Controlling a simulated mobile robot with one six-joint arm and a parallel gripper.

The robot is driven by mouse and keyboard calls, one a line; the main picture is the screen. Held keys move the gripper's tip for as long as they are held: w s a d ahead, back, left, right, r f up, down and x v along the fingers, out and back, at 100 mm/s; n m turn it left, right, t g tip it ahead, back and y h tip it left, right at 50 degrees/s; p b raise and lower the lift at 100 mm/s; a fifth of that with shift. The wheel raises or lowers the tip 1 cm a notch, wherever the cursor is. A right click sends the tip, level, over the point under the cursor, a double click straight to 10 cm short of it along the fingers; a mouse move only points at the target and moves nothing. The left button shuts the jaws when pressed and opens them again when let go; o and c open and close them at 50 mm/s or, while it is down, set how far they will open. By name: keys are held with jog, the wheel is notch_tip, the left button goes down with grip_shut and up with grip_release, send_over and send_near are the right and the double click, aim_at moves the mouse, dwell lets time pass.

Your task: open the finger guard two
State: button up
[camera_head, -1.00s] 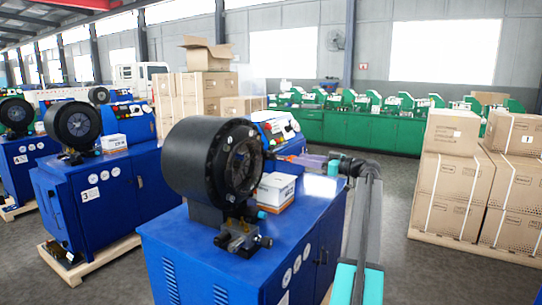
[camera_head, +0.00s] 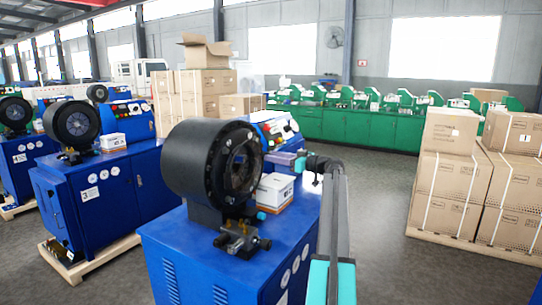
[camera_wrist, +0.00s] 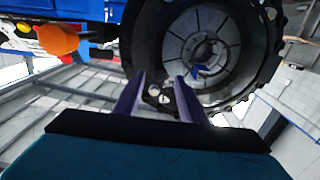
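The nearest crimper has a big black round head (camera_head: 205,165) on a blue cabinet, its ring opening facing right. A grey round face with radial lines fills the opening; it shows large in the wrist view (camera_wrist: 190,40). I cannot tell which part is finger guard two, or whether it is open. My gripper (camera_head: 270,157) is just right of the ring, partly hidden in the head view. In the wrist view its two purple fingers (camera_wrist: 160,78) stand apart beside the ring's rim. A small dark bracket with holes (camera_wrist: 155,97) shows between them; I see no grip on it.
A white-and-brown carton (camera_head: 274,192) stands on the cabinet top below my gripper. A brass-and-black fitting (camera_head: 240,240) sits at the head's front foot. Another crimper (camera_head: 75,125) stands left. Stacked cartons (camera_head: 450,180) stand right, with clear floor between.

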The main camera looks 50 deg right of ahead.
jog(key=shift+x, duration=0.85)
grip_shut()
